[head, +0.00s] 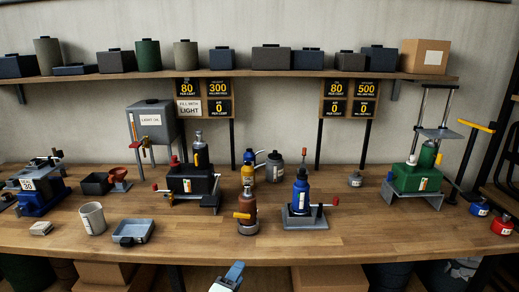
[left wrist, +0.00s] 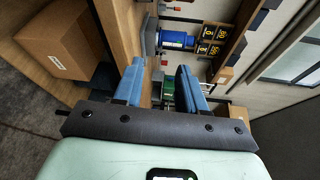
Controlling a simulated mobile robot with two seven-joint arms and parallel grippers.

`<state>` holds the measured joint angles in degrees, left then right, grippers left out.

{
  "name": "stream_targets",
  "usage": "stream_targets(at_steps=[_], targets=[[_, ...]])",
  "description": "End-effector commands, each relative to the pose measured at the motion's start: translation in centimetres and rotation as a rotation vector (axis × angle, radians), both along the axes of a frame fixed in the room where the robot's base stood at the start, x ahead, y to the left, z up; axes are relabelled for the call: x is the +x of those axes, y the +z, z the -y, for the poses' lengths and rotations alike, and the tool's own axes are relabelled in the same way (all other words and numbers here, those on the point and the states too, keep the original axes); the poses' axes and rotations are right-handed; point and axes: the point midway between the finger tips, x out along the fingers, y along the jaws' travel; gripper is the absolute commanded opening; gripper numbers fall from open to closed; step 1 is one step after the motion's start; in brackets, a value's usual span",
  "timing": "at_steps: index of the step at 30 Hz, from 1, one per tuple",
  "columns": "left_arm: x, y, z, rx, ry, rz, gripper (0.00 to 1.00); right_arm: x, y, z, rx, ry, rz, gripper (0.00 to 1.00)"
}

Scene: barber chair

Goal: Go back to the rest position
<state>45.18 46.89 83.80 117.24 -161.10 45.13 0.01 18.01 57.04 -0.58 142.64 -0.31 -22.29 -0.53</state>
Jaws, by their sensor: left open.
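My left gripper (head: 229,278) shows at the bottom edge of the head view, low in front of the workbench (head: 350,235). Only a blue finger and a pale part of it show there. In the left wrist view the two blue fingers of my left gripper (left wrist: 161,88) stand apart with nothing between them. The gripper is clear of the things on the bench. My right gripper is in neither view.
On the bench stand a blue jack (head: 301,195), a brown bottle (head: 248,212), a white cup (head: 92,218), a grey tray (head: 133,232) and a green press unit (head: 416,178). A shelf with several containers runs above. Cardboard boxes (head: 330,278) sit below the bench.

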Motion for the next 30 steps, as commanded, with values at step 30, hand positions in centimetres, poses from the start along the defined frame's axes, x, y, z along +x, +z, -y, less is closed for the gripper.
stream_targets(at_steps=[30], targets=[[-36.2, -40.3, 2.6, -1.207, 1.076, -2.006, 0.4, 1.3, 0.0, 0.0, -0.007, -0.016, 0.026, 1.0]])
